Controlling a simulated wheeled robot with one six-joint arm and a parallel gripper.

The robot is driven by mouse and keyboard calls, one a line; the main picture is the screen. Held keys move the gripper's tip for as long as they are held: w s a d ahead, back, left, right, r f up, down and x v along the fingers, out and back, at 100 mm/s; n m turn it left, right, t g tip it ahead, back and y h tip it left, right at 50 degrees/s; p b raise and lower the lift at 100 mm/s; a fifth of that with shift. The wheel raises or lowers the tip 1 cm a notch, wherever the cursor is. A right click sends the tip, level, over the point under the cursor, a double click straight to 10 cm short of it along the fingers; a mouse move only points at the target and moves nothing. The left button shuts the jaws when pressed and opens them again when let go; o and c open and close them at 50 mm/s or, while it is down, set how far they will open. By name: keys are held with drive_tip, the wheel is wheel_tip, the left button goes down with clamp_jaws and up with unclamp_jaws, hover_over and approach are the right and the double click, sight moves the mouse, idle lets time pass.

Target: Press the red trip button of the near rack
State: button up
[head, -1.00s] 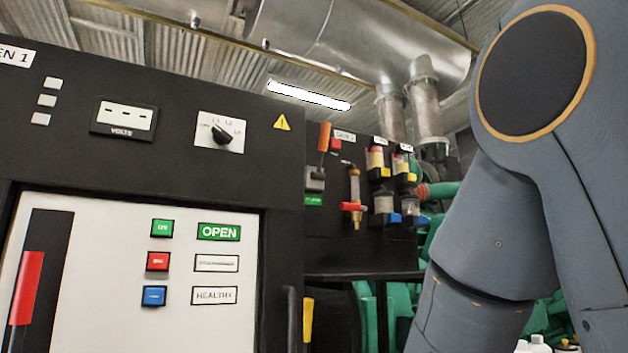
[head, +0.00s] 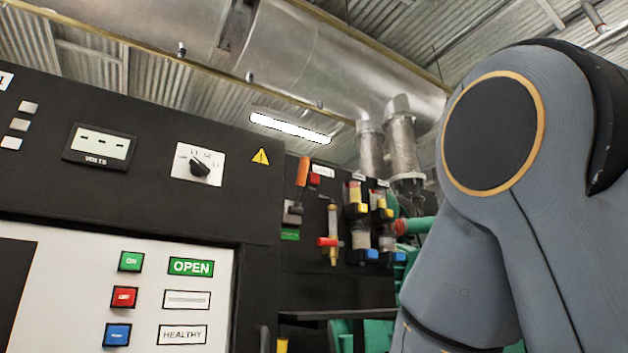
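The near rack (head: 60,195) is a black cabinet filling the left of the head view, with a white panel (head: 60,270) set in its lower part. On that panel the red button (head: 124,297) sits in a column between a green button (head: 131,261) above and a blue button (head: 117,334) below. Labels to their right include a green "OPEN" sign (head: 191,266) and a "HEALTHY" sign (head: 182,335). My grey arm fills the right side of the view. My gripper is out of view.
A voltmeter (head: 100,147) and a rotary selector (head: 198,165) sit above the panel. Farther back is a black board with an orange lever (head: 302,171) and several small valves. Silver ducts (head: 320,60) run overhead.

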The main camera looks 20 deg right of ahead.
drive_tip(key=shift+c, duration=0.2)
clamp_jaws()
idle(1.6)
